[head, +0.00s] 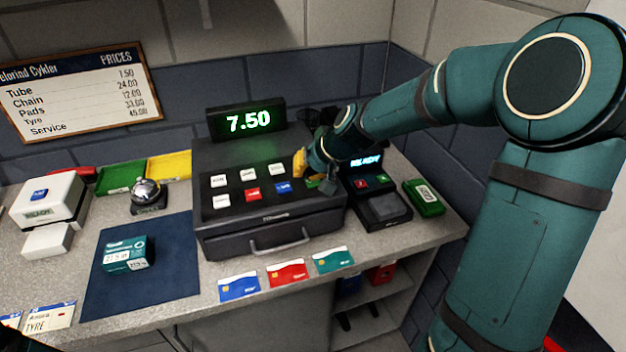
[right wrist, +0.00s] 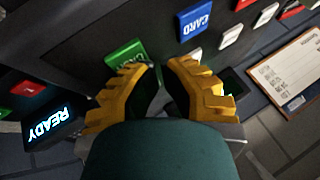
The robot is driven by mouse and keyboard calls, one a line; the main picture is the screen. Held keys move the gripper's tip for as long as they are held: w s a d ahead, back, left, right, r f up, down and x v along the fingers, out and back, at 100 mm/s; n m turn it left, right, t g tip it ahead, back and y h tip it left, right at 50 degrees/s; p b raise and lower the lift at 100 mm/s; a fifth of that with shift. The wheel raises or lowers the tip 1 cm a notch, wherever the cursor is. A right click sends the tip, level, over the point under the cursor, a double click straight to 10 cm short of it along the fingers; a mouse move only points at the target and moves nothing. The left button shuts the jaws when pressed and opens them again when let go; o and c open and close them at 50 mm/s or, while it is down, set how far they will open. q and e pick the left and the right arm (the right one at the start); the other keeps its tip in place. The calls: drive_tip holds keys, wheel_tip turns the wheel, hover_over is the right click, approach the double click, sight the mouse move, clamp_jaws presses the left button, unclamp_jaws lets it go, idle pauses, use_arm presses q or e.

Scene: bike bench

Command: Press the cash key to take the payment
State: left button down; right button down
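The dark cash register (head: 265,225) stands on the counter, its display (head: 248,121) reading 7.50. A green key (head: 313,183) is at the right end of its keypad, partly hidden by my right gripper (head: 322,180). In the right wrist view the green key (right wrist: 124,53) shows beside the fingertips, its lettering partly covered.
A card terminal (head: 380,207) reading READY stands right of the register. A blue mat (head: 180,285) with a teal box (head: 126,255), a bell (head: 147,195) and several coloured cards (head: 287,272) are left and in front. The wall rises close behind.

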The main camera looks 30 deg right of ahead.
sight(306, 180)
drive_tip(key=shift+f, duration=0.15)
drive_tip(key=shift+r+p, duration=0.3)
drive_tip(key=shift+r, duration=0.35)
drive_tip(key=shift+r+p, duration=2.25)
drive_tip(key=shift+r, duration=0.75)
